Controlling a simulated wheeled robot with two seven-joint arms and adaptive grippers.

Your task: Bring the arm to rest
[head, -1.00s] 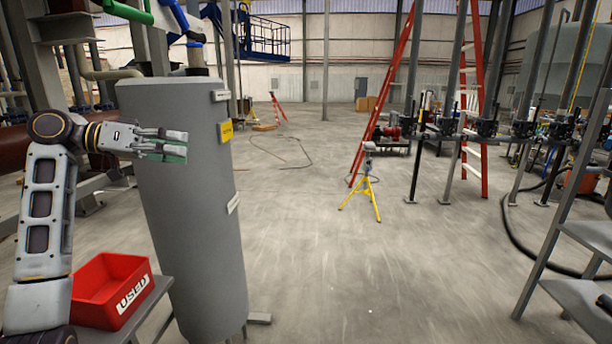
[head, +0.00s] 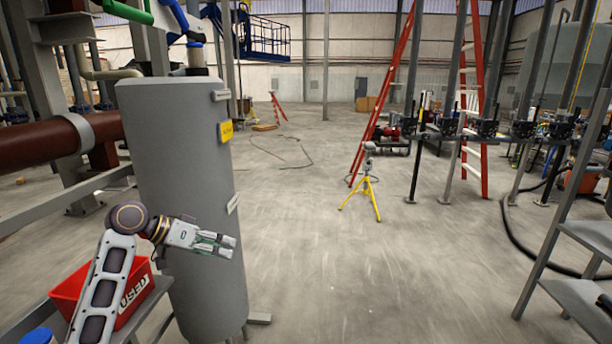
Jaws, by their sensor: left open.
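My left arm comes in from the bottom left of the head view. Its gripper (head: 230,245) points to the right, in front of the lower part of the grey cylindrical tank (head: 172,130). The gripper is open, with a gap between its fingers, and nothing is seen between them. I cannot tell how close it is to the tank. My forearm hides part of the red bin marked USED (head: 66,287). My right gripper is not in view.
The red bin stands on a grey stand (head: 150,302) beside the tank. A blue-topped object (head: 38,336) shows at the bottom left. A yellow tripod (head: 367,190) and red ladder (head: 385,85) stand further off. Grey shelves (head: 585,300) are at the right. The middle floor is clear.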

